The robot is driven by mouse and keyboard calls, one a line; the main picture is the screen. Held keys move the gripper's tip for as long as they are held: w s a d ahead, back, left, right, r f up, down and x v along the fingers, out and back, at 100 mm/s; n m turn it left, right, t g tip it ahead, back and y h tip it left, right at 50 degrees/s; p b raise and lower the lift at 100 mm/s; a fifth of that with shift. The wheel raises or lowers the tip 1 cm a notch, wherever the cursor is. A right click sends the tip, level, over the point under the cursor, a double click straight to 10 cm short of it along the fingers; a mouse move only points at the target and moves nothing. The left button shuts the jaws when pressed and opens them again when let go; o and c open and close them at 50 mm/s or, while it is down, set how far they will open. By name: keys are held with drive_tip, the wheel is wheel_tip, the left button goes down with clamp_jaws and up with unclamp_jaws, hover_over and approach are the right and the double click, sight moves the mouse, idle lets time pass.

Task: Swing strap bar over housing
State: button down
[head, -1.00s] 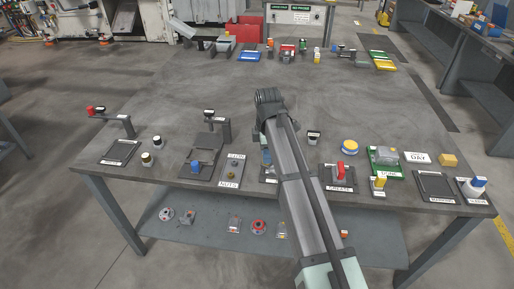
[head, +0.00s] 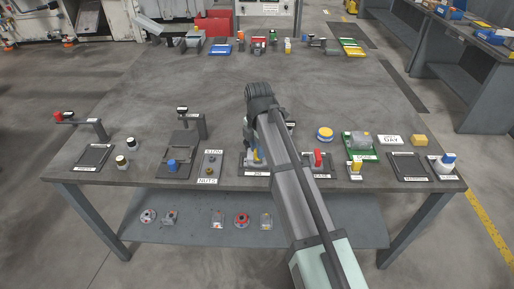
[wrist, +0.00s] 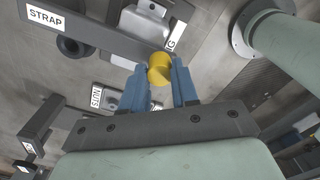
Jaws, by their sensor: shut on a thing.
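My gripper (wrist: 158,72) has its two blue fingers shut on a yellow knob (wrist: 160,68) in the wrist view. The knob sits at the end of the dark strap bar (wrist: 105,38), which carries a white STRAP label and runs from the upper left of that view. A light grey metal part (wrist: 156,9), possibly the housing, lies beyond the bar and is partly cut off by the top edge. Whether the bar lies over it I cannot tell. In the head view my arm hides most of the bar and gripper near the jig plate (head: 255,171).
The nuts tray (head: 210,165) lies just left of the jig, and a plate with a blue knob (head: 172,165) farther left. The red-handled grease station (head: 318,160) and a green tray (head: 360,152) stand to the right. The table's middle (head: 190,85) is clear.

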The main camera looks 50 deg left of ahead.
drive_tip(key=shift+w+d, duration=0.1)
drive_tip(key=shift+w, duration=0.05)
drive_tip(key=c, duration=0.8)
unclamp_jaws()
drive_tip(key=shift+c, duration=0.2)
wheel_tip(320, 180, up, 14)
drive_tip(key=shift+f, duration=0.1)
